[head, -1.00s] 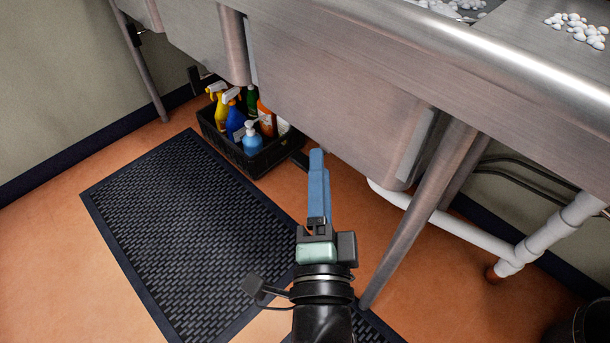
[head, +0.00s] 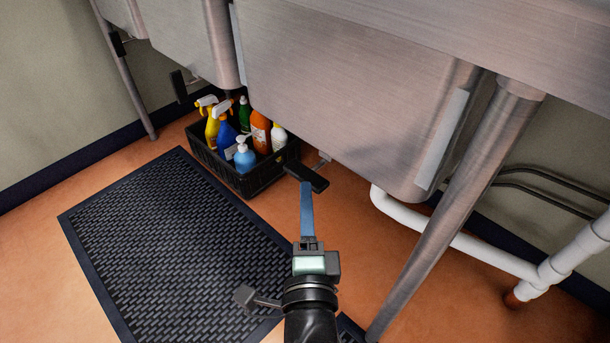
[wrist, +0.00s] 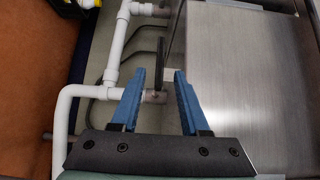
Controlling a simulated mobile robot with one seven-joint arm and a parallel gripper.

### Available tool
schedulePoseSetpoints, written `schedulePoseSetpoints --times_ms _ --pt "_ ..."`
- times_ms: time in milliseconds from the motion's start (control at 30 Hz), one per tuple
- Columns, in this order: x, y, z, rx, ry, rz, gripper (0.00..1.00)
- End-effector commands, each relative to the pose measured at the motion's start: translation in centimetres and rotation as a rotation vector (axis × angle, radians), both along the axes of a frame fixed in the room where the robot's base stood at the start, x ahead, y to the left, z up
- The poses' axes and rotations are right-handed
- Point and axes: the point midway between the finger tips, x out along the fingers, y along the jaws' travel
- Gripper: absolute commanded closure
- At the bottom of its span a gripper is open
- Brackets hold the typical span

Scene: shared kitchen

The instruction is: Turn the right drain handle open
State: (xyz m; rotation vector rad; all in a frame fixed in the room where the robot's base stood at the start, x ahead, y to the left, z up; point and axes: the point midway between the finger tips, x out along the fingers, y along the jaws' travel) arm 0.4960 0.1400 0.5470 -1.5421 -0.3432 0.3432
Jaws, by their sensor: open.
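The right drain handle (head: 307,178) is a flat black lever on a short metal rod under the right sink basin (head: 340,90). My gripper (head: 306,188) has blue fingers, and its tips are just below and at the lever in the head view. In the wrist view the black lever (wrist: 159,62) stands edge-on in the gap between the two open fingers. My gripper (wrist: 159,76) is not closed on it. Whether a finger touches the lever cannot be told. The drain valve body is mostly hidden under the basin.
A black crate (head: 247,188) of spray and soap bottles stands close left of the lever. Another black handle (head: 179,86) hangs further left. A metal sink leg (head: 455,205) and white drain pipe (head: 450,233) are at right. A black mat (head: 170,240) covers the floor.

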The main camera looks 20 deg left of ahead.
Motion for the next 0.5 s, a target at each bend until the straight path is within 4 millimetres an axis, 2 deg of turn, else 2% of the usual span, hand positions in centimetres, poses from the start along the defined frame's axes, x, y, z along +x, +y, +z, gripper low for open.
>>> schedulePoseSetpoints --times_ms 200,500 --pt "3.3 1.5 -0.1 -0.001 -0.003 0.000 0.55" --pt "5.7 2.7 -0.1 -0.001 0.000 0.001 0.55"
